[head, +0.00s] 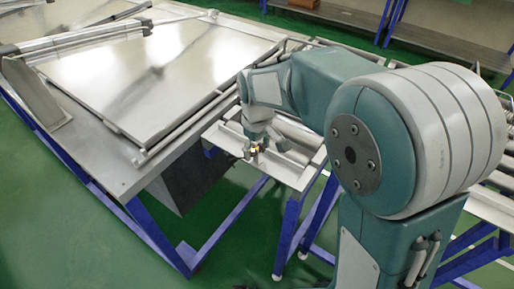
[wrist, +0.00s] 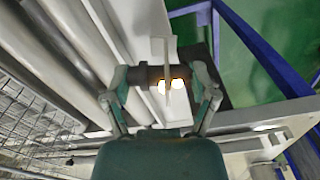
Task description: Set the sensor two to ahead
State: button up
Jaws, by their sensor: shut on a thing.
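My gripper (head: 256,149) reaches down over the narrow metal shelf at the edge of the roller line. In the wrist view my gripper (wrist: 160,88) has one finger at each end of a dark, bar-shaped part, which I take to be sensor two (wrist: 154,73). The fingers are shut on it. Two bright, yellowish glowing spots show on its near side. A thin pale upright plate stands in front of its middle. In the head view the sensor is mostly hidden by the fingers. Its exact facing and any label are too small to tell.
A large shiny metal lid panel (head: 160,75) lies on the table at left. Metal rollers (wrist: 75,55) run beside the sensor in the wrist view. Blue frame legs (head: 290,225) stand under the shelf. Green floor (head: 70,235) is open at front left.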

jog(key=shift+f+n, duration=0.1)
jog(key=shift+n, duration=1.1)
jog(key=o, duration=1)
notch_tip(320, 180, up, 12)
jog(key=shift+w+a, duration=0.1)
jog(key=shift+a, duration=0.05)
